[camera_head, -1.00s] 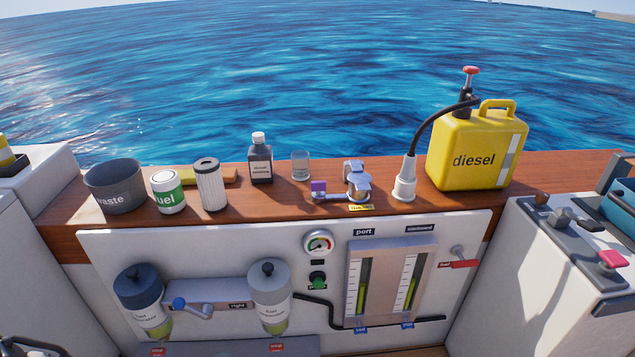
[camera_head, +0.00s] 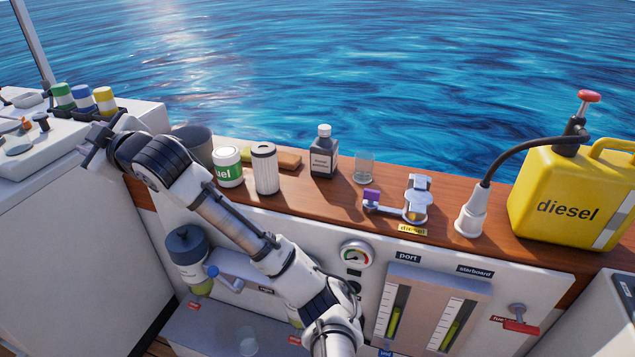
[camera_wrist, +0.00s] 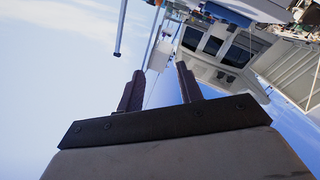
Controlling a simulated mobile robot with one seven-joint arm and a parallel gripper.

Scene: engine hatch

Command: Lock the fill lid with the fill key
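A silver fill fitting with its lid (camera_head: 417,184) stands on the wooden ledge behind a small yellow label (camera_head: 412,230). I cannot tell whether the lid is fully closed. A purple block (camera_head: 371,197) sits on a pale piece just left of the fitting; it may be the fill key, but its shape is too small to be sure. My gripper (camera_head: 92,150) is far to the left, raised by the white side console, away from the fitting. In the wrist view its two dark fingers (camera_wrist: 160,82) are apart with nothing between them.
Right of the fitting are a white nozzle (camera_head: 471,212) and a yellow diesel can (camera_head: 560,200).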

